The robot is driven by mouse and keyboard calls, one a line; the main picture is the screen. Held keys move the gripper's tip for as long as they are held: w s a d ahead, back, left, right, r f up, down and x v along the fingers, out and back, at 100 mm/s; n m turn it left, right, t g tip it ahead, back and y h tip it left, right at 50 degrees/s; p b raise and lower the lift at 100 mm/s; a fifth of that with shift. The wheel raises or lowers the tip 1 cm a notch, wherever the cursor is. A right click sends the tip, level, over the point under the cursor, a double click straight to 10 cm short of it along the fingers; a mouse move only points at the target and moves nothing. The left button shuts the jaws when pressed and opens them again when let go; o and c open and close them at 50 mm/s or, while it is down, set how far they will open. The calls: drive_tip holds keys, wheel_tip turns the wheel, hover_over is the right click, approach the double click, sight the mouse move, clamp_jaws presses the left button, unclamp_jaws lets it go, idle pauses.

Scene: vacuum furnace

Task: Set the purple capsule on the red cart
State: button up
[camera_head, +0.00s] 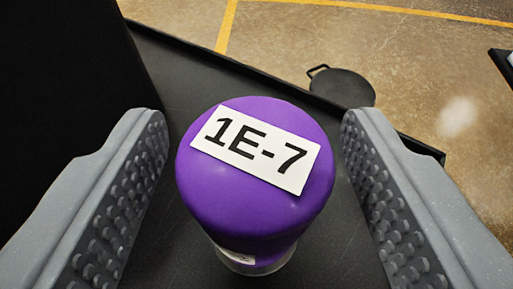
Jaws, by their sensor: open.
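The purple capsule (255,215) stands upright on a dark flat surface (190,80). A white label reading "1E-7" lies across its top, and a second small label shows low on its side. My gripper (255,150) is open, with one grey studded finger on each side of the capsule. There is a visible gap between each finger and the capsule. The red cart is not in view.
The dark surface has a raised edge (300,93) at the back. A black tall shape (65,70) fills the left. Beyond lies a brown floor with yellow lines (228,25) and a round black object with a handle (343,87). A dark object's edge (502,62) shows at far right.

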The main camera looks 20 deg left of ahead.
drive_tip(key=v, duration=1)
drive_tip(key=d+r+m+h, duration=0.1)
drive_tip(key=d+r, duration=0.2)
drive_tip(key=r, duration=0.3)
drive_tip(key=d+r+t+h, duration=0.1)
drive_tip(key=d+r, duration=0.2)
drive_tip(key=r, duration=0.3)
drive_tip(key=d+r+m+h, duration=0.1)
drive_tip(key=d+r, duration=0.2)
drive_tip(key=r, duration=0.3)
drive_tip(key=s+d+r, duration=0.2)
drive_tip(key=s+r, duration=0.2)
drive_tip(key=r, duration=0.2)
drive_tip(key=s+d+r+m+h, duration=0.1)
drive_tip(key=s+d+r, duration=0.2)
drive_tip(key=r, duration=0.4)
drive_tip(key=s+d+r+m+t, duration=0.1)
drive_tip(key=s+d+r, duration=0.2)
drive_tip(key=r, duration=0.4)
drive_tip(key=shift+s+r+h, duration=0.25)
drive_tip(key=shift+s+h, duration=0.15)
drive_tip(key=shift+s, duration=0.45)
drive_tip(key=shift+d, duration=0.1)
